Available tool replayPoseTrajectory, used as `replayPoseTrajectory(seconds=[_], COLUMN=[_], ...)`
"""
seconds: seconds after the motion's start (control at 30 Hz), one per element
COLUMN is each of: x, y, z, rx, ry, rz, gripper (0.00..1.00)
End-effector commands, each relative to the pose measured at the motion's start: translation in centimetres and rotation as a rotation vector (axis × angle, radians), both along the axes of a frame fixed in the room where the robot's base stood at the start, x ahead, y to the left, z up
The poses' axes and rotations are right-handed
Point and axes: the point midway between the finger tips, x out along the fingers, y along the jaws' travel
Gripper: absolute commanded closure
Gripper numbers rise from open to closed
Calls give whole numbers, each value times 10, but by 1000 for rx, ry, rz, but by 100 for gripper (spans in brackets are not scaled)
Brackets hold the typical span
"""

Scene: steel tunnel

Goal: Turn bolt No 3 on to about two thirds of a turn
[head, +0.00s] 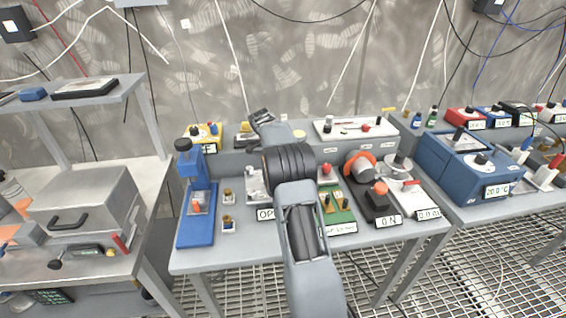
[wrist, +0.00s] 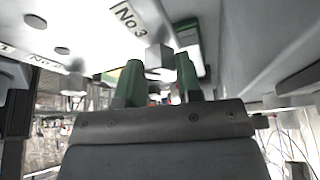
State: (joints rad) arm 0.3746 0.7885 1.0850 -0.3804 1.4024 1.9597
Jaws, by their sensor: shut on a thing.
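Bolt No 3 (wrist: 159,58) is a pale grey hex head under a white surface, beside a label reading "No 3" (wrist: 128,17) in the wrist view. The two green fingers of my gripper (wrist: 159,72) stand on either side of it and are shut on its head. How far the bolt is turned cannot be told. In the head view my arm covers the middle of the bench, and the bolt and the fingertips cannot be made out.
Another hex bolt (wrist: 73,84) hangs at the left in the wrist view. In the head view a blue press (head: 196,215) stands left on the bench (head: 230,262), and a blue box (head: 465,165) stands right. Several small devices crowd the bench around my arm.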

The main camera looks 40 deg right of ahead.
Motion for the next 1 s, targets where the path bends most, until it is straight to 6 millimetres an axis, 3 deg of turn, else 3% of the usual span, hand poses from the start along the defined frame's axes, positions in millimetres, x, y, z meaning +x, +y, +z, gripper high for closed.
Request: replayPoseTrajectory(seconds=[0.37, 0.4, 0.67, 1.0], x=[0, 0, 0, 2], y=[0, 0, 0, 2], z=[0, 0, 0, 6], rx=[1, 1, 0, -1], ry=[-2, -2, -1, -3], rz=[-4, -4, -4, -3], gripper=[91, 66, 42, 42])
